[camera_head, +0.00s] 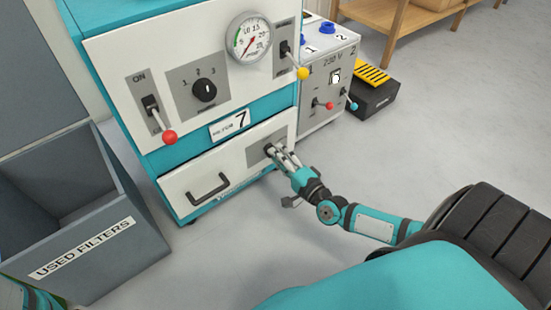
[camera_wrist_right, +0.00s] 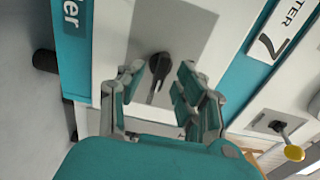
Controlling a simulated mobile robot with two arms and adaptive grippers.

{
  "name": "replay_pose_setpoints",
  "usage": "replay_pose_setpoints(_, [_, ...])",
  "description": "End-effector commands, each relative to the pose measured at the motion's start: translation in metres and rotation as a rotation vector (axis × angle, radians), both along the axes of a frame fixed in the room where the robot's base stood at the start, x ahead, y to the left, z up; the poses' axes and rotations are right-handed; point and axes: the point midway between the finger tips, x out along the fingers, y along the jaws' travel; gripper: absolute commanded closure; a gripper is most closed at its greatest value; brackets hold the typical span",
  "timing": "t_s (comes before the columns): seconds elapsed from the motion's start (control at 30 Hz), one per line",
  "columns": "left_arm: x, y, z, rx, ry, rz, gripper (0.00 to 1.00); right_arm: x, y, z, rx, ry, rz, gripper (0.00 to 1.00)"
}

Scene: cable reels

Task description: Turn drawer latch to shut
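The drawer (camera_head: 228,172) is the white front with a black handle (camera_head: 208,188), low on the teal and white cabinet. It looks closed. The drawer latch is a dark lever on a grey plate (camera_head: 258,150) at the drawer's upper right. In the right wrist view the lever (camera_wrist_right: 159,70) hangs from its pivot, roughly along the view's vertical. My right gripper (camera_head: 275,152) is at the latch. In the wrist view the right gripper (camera_wrist_right: 160,80) is open, with fingers on both sides of the lever and gaps visible. My left gripper is not in view.
A grey used-filters bin (camera_head: 122,215) stands open at left. Above the drawer are a red-knobbed lever (camera_head: 169,137), a rotary dial (camera_head: 204,90), a gauge (camera_head: 249,38) and a yellow-knobbed lever (camera_head: 303,73). A 230 V box (camera_head: 322,90) stands right. The floor in front is clear.

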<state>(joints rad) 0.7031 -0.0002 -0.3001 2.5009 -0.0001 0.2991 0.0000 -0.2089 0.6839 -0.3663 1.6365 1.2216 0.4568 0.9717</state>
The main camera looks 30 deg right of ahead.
Motion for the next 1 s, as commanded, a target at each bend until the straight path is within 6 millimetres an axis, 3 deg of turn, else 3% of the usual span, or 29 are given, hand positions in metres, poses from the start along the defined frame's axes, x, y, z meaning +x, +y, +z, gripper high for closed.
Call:
replay_pose_setpoints(0.17, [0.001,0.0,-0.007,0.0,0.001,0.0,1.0,0.015,0.001,0.0,0.002,-0.001,0.0,0.65])
replay_pose_setpoints(0.47, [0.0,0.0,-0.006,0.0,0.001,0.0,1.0,0.017,0.001,0.001,0.0,0.0,0.0,0.65])
replay_pose_setpoints(0.73, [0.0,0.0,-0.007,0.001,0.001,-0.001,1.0,0.016,0.001,0.001,0.0,0.0,0.0,0.99])
replay_pose_setpoints(1.0, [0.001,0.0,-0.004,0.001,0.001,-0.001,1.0,0.016,0.001,0.001,-0.017,-0.001,0.0,1.0])
